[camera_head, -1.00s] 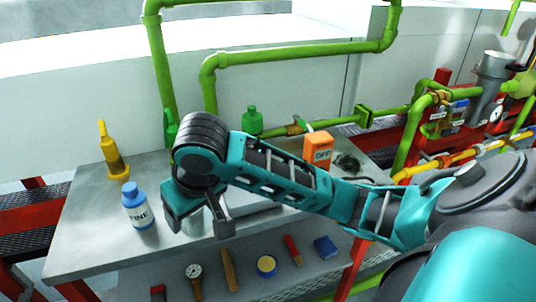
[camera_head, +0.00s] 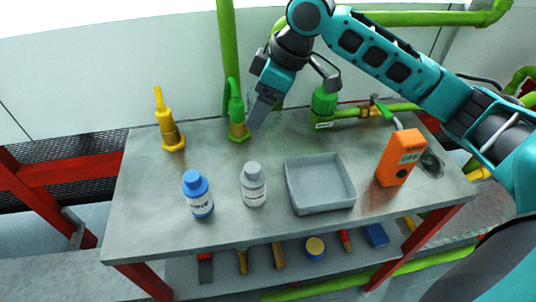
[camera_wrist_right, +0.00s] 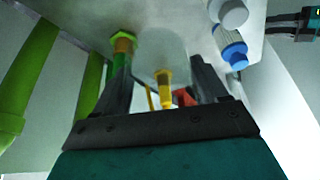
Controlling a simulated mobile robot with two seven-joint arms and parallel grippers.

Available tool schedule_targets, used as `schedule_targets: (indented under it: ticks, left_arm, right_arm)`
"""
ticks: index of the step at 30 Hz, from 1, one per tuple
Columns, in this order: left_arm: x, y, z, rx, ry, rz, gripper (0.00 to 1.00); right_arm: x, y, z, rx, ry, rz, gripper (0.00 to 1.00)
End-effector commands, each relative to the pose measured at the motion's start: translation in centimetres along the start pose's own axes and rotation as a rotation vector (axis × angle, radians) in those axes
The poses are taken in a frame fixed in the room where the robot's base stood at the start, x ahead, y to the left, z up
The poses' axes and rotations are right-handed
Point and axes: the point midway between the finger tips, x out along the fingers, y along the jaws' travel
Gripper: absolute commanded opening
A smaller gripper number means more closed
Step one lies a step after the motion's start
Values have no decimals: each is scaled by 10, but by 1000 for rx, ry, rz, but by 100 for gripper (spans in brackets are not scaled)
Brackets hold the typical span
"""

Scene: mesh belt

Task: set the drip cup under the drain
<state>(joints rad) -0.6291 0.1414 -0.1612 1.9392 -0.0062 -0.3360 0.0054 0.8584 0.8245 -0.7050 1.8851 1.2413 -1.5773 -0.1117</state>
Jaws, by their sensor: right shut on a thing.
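My right gripper (camera_head: 264,98) is raised at the back of the bench, beside the green pipe. It is shut on a pale see-through cup (camera_wrist_right: 160,48), which shows faintly between the fingers in the right wrist view. In the head view the cup is hard to tell from the fingers. A pipe outlet with a green-handled valve (camera_head: 382,107) bends down at the back right of the bench, apart from the gripper; it looks like the drain. A dark round recess (camera_head: 431,164) lies near it. In the right wrist view, a dark and teal part at upper right may be my left gripper (camera_wrist_right: 303,25).
An orange meter (camera_head: 400,157) stands close to the outlet. A grey tray (camera_head: 322,207), a white bottle (camera_head: 253,185) and a blue-capped bottle (camera_head: 198,195) stand along the front. The middle has free room.

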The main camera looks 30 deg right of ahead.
Motion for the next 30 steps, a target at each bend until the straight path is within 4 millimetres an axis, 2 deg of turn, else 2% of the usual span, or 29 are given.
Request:
schedule_targets:
  ticks: [1, 3, 9, 17, 24, 30]
  left_arm:
    - [2, 0, 4, 0, -3, 1, 43]
    - [3, 1, 7, 0, -4, 1, 43]
    - [6, 1, 10, 0, -4, 1, 43]
    - [7, 1, 11, 0, -1, 2, 43]
    - [12, 0, 10, 2, 9, 1, 43]
    - [12, 0, 8, 2, 13, 1, 43]
  right_arm:
    - [16, -1, 8, 3, -4, -3, 38]
    - [34, -1, 15, 3, -4, -3, 38]
    - [73, 0, 31, 2, -2, -1, 38]
    - [91, 0, 38, 2, -1, 1, 38]
    - [122, 0, 52, 2, -1, 1, 38]
    - [124, 0, 52, 1, 1, 2, 38]
